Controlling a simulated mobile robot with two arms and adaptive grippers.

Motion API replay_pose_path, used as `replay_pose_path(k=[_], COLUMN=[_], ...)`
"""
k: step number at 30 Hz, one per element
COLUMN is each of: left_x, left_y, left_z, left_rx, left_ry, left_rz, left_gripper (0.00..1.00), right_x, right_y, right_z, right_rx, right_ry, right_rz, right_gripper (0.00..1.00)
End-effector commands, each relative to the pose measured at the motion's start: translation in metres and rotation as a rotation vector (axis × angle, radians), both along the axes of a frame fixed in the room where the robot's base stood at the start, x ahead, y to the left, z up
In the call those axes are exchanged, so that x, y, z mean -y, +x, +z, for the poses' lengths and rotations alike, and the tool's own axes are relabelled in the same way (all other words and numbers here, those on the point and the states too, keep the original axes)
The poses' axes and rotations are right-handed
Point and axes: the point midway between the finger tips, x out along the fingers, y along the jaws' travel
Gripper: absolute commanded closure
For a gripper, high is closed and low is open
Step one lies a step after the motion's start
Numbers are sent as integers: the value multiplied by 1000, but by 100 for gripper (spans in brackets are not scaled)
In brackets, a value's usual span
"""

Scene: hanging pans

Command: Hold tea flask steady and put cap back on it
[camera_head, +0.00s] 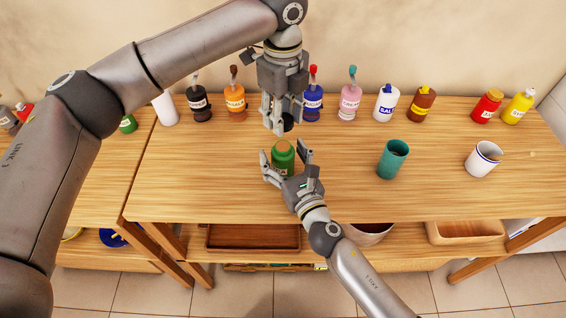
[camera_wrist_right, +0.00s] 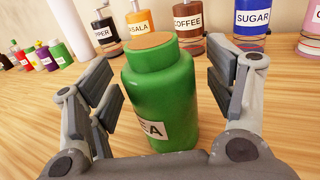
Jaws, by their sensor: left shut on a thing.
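The green tea flask (camera_head: 283,160) stands upright on the wooden table, with a tan top and no cap on it. In the right wrist view the flask (camera_wrist_right: 163,95) shows a partly visible label ending in "EA". My right gripper (camera_head: 284,152) has its fingers spread on both sides of the flask, with visible gaps in the right wrist view (camera_wrist_right: 160,95). My left gripper (camera_head: 279,122) points down above and just behind the flask.
A row of labelled jars, including a salt jar (camera_head: 386,104) and an orange jar (camera_head: 236,104), stands along the back. A teal cup (camera_head: 393,160) and a white mug (camera_head: 482,160) stand to the right. The table (camera_head: 200,185) is clear left of the flask.

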Motion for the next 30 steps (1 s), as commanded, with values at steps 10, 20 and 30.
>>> replay_pose_path(k=[10,20,30], left_x=[0,0,0], left_y=[0,0,0], left_z=[0,-4,-48], left_rx=[0,-1,-3], left_ry=[0,0,1], left_rz=[0,0,0], left_gripper=[73,73,73], right_x=[0,0,0], right_y=[0,0,0], right_z=[0,0,0], right_rx=[0,0,0], right_ry=[0,0,0], right_rz=[0,0,0], right_gripper=[68,93,93])
